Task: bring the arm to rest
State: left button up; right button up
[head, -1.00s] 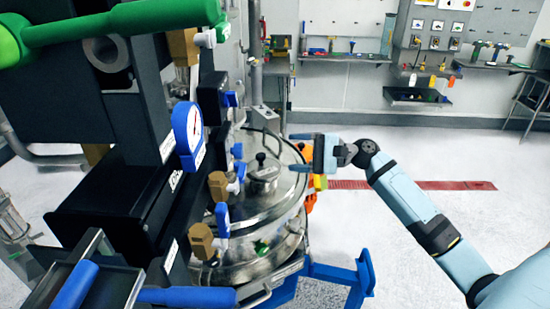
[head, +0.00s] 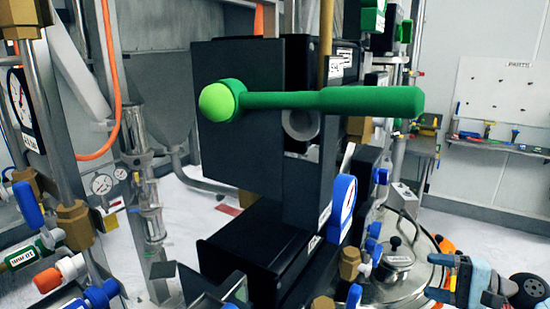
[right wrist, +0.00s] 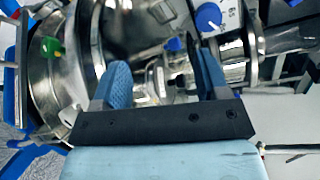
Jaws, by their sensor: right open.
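My right gripper (head: 462,272) shows at the lower right of the head view, beside the steel sifter vessel (head: 405,285) with its round lid and black knob. In the right wrist view its two blue fingers (right wrist: 163,75) are apart with nothing held between them. Steel vessel parts (right wrist: 55,85) and a blue knob (right wrist: 208,17) lie beyond the fingers. I cannot tell how far the fingertips are from the steel. My left gripper is not in view.
A black machine block with a green lever (head: 320,100) fills the middle of the head view. A blue gauge (head: 342,205) and brass valves with blue handles stand by the vessel. Pipes and gauges (head: 102,184) crowd the left. A parts wall (head: 510,90) is at the far right.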

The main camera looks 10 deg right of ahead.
jog(key=s+a+f+n+g+h, duration=0.2)
jog(key=s+a+f+n+h, duration=0.1)
jog(key=s+a+f+n, duration=0.25)
jog(key=s+a+f+n+g+h, duration=0.2)
jog(key=s+a+f, duration=0.35)
jog(key=f, duration=0.35)
jog(key=s+a+f+n+g+h, duration=0.1)
jog(key=s+n+h, duration=0.25)
jog(key=s, duration=0.35)
jog(key=s+a+f+n+g+h, duration=0.1)
jog(key=s+f+n+h, duration=0.1)
jog(key=s+h, duration=0.45)
jog(key=w+a+f+t+y, duration=0.2)
jog(key=a+f+t, duration=0.1)
jog(key=f, duration=0.3)
jog(key=w+a+f+t+y, duration=0.2)
jog(key=a+f+t, duration=0.1)
jog(key=f, duration=0.4)
jog(key=shift+w+f+n+t+y, duration=0.2)
jog(key=shift+w+n+t+y, duration=0.15)
jog(key=shift+t, duration=0.45)
